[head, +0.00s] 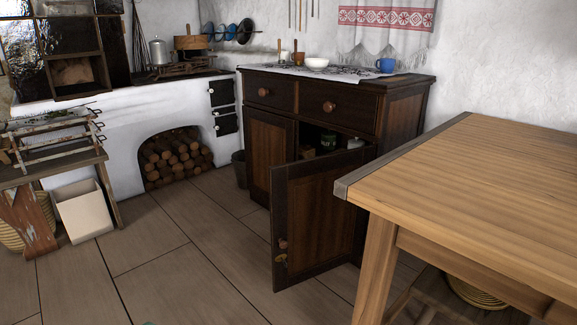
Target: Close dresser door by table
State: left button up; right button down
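A dark brown wooden dresser (401,118) stands against the white wall in the middle of the head view. Its right-hand door (318,212), the one beside the table, is swung wide open toward me. The door has a round knob (283,244) low on its free edge at the left. Behind the door's top edge, jars and small items show on a shelf inside. The left-hand dresser door (268,148) is closed. The light wooden table (470,170) stands at the right, close to the open door. Neither of my grippers shows in the head view.
Free plank floor (180,260) lies in front of the dresser and to the left of the open door. A white stove with stacked logs (178,158) is at the back left. A bench and a pale bin (84,212) stand at the left.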

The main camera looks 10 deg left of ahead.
aim_at(316, 231)
jog(key=i+j+u, duration=0.25)
jog(key=i+j, duration=0.25)
jog(key=i, duration=0.25)
jog(key=i+j+u, duration=0.15)
jog(key=i, duration=0.25)
